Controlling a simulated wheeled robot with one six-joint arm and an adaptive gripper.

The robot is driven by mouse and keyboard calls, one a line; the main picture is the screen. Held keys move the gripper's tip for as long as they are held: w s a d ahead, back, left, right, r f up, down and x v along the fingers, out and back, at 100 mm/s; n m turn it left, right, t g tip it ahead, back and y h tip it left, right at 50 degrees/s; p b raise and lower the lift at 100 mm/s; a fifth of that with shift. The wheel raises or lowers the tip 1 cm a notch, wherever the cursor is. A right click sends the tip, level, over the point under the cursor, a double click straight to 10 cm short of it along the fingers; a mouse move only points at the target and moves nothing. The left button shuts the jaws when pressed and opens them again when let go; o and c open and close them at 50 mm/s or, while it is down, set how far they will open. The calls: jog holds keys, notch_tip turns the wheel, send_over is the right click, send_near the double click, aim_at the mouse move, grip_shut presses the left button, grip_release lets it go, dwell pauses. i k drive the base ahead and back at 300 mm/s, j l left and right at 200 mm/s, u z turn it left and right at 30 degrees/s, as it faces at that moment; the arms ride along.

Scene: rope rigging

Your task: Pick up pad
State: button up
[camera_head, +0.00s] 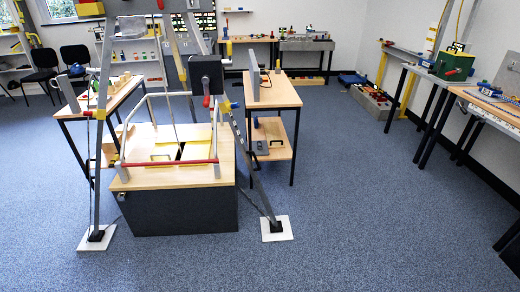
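Two flat, pale square pads lie on the blue carpet under the feet of a metal tripod. The left pad (84,243) is under the front left leg, whose black foot rests on it. The right pad (284,236) is under the front right leg, also with a black foot on it. I cannot tell whether either of these is the pad named in the task, and no loose pad is clearly visible. My gripper is not in view.
The tripod (103,110) straddles a wood-topped dark box (185,215) with a railing. Small tables stand left and right of it (282,92). Benches (440,82) line the right wall; a grey crate (372,102) is on the floor. Carpet (370,210) is clear centre right.

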aim_at(260, 147)
jog(key=i+l+z, duration=0.1)
jog(key=i+z, duration=0.75)
jog(key=i, duration=1.9)
jog(key=i+j+u, duration=0.1)
jog(key=i+u, duration=0.25)
jog(key=i, duration=0.3)
jog(key=i+l+u, duration=0.1)
jog(key=i+u, duration=0.3)
jog(key=i, duration=0.2)
jog(key=i+l+u, duration=0.35)
jog(key=i, duration=0.3)
jog(key=i+j+u, duration=0.1)
jog(key=i+u, duration=0.35)
jog(key=i, duration=0.25)
jog(key=i+l+u, duration=0.1)
jog(key=i+u, duration=0.35)
jog(key=i, duration=0.3)
jog(key=k+l+u, duration=0.1)
jog(key=l+u, duration=0.15)
jog(key=u, duration=0.25)
jog(key=k+l+u, duration=0.1)
jog(key=k, duration=0.2)
jog(key=i+j, duration=0.1)
jog(key=i, duration=0.25)
